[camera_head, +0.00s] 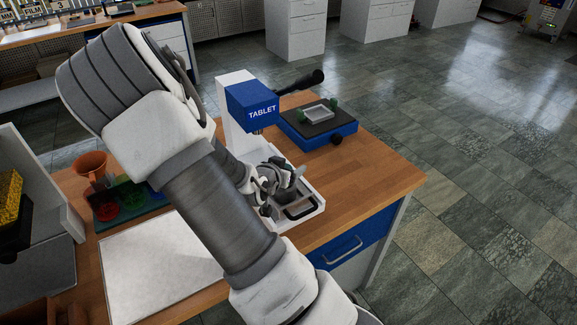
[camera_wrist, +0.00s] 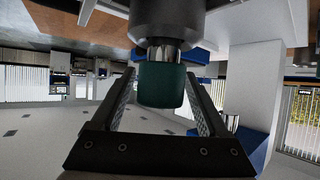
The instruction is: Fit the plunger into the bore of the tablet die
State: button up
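The plunger (camera_wrist: 162,85) has a teal knob and a short silver shaft. In the wrist view it sits between the fingertips of my gripper (camera_wrist: 160,78), which appear to close on the knob's sides. The shaft meets the dark grey round tablet die (camera_wrist: 168,18), at the top of the wrist view. A short length of bare shaft shows between knob and die; the bore itself is hidden. In the head view my gripper (camera_head: 272,182) is at the white tray below the blue TABLET press (camera_head: 252,104), and my arm covers part of this area.
The white tray (camera_head: 312,215) is at the press's foot. A blue base with a dark plate (camera_head: 315,128) stands behind right. A white board (camera_head: 150,265), an orange cup (camera_head: 90,163) and a dark mat with red and green rings are left. Bare wood lies at right.

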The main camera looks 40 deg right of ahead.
jog(key=shift+o, duration=0.2)
jog(key=p+v, duration=1.3)
jog(key=v, duration=0.4)
jog(key=shift+s, duration=0.15)
jog(key=shift+a+r, duration=0.1)
jog(key=shift+a, duration=0.05)
dwell(0.5)
